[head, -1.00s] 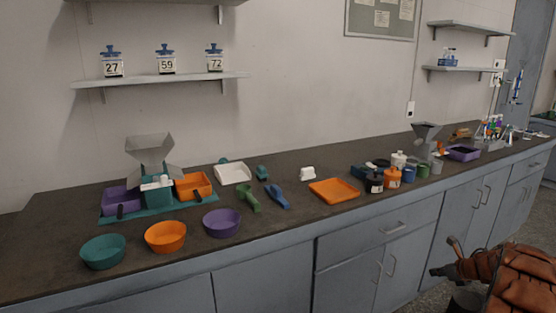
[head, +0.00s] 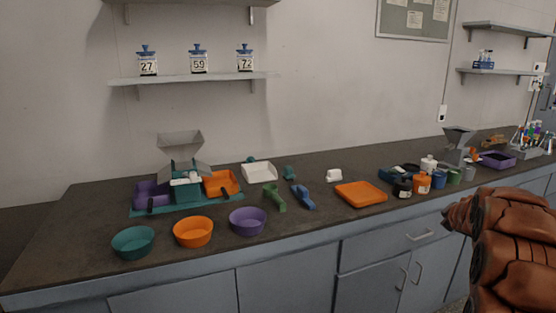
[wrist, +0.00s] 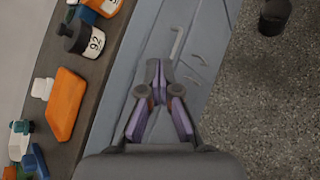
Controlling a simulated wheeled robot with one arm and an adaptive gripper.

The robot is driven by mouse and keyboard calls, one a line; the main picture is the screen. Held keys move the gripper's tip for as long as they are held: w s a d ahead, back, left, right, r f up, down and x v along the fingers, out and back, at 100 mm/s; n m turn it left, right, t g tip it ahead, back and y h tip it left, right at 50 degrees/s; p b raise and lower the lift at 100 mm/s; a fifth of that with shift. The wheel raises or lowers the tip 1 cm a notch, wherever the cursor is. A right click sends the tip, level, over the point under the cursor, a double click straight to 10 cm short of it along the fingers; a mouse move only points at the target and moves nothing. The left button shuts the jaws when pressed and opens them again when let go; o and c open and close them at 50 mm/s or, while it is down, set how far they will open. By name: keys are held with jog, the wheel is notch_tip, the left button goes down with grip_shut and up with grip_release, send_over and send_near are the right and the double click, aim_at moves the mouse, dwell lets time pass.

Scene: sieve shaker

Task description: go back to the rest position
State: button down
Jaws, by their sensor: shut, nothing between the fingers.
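My gripper (wrist: 158,84) shows in the wrist view with its purple-grey fingers together and nothing between them. It points down past the counter's front edge, over the grey cabinet doors and floor. In the head view my brown arm is at the lower right, in front of the cabinets, and the fingers are hidden there. The sieve shaker (head: 180,165) stands on a teal base at the left of the counter, apart from my arm.
The counter (head: 300,224) holds a teal bowl (head: 133,242), an orange bowl (head: 193,231), a purple bowl (head: 248,221), an orange tray (head: 361,194) and several jars. A black jar (wrist: 84,38) marked 92 stands near the counter edge beside my gripper.

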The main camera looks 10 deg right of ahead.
jog(key=s+a+r+m+g+h, duration=0.15)
jog(key=s+a+m+g, duration=0.35)
jog(key=s+a+m, duration=0.9)
jog(key=s+a+f+m+g+y, duration=0.3)
jog(key=s+a+m+g+y, duration=0.1)
jog(key=s+a, duration=1.3)
jog(key=s+a+f+m+g+y, duration=0.45)
jog(key=s+a, duration=0.95)
jog(key=s, duration=0.4)
notch_tip(320, 180, up, 15)
jog(key=t+h+p, duration=0.1)
jog(key=p, duration=1.2)
jog(key=shift+w, duration=0.3)
